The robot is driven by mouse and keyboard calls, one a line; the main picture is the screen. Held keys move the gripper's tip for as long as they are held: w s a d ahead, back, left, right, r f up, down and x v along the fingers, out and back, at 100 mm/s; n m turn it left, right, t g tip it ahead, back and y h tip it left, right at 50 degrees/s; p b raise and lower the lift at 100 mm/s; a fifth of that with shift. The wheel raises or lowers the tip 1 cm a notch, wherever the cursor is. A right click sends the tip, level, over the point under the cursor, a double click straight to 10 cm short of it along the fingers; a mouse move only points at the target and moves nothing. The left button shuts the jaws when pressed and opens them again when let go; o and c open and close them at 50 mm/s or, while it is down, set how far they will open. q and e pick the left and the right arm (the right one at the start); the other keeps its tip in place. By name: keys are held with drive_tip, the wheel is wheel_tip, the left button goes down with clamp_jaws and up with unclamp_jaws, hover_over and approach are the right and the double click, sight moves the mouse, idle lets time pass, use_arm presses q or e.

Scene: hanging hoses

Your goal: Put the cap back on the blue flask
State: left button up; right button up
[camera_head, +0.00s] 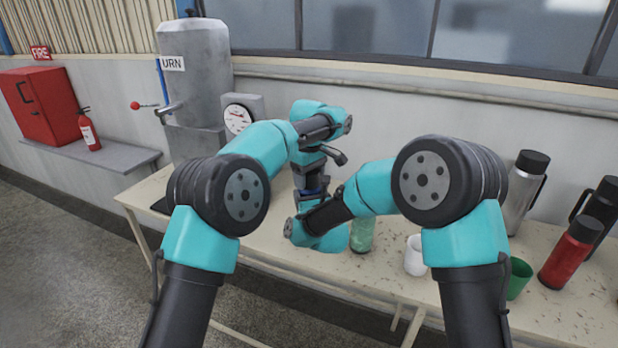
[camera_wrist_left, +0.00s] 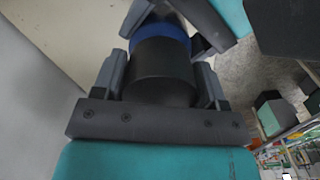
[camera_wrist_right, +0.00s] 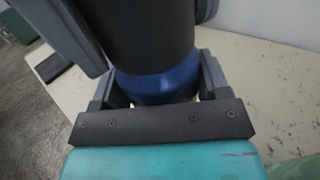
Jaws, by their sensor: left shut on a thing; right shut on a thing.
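The blue flask (camera_wrist_right: 155,84) is between the fingers of my right gripper (camera_wrist_right: 158,80) in the right wrist view. The black cap (camera_wrist_left: 162,72) is between the fingers of my left gripper (camera_wrist_left: 160,78) in the left wrist view. The cap is directly above the flask's blue body, and no gap shows between them. Whether it is seated or only resting there I cannot tell. In the head view only a small blue patch of the flask (camera_head: 311,191) shows; the grippers and arms hide most of both.
On the table (camera_head: 375,282) at the right are a green glass (camera_head: 362,234), a white cup (camera_head: 414,257), a green cup (camera_head: 519,279), a red flask (camera_head: 570,254), a steel flask (camera_head: 522,195) and a dark flask (camera_head: 602,212). An urn (camera_head: 197,85) and dial scale (camera_head: 238,117) stand behind.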

use_arm(q)
drive_tip(key=m, duration=0.4)
drive_tip(key=shift+m, duration=0.3)
drive_tip(key=m, duration=1.4)
drive_tip(key=o, duration=1)
drive_tip(key=shift+r, duration=2.25)
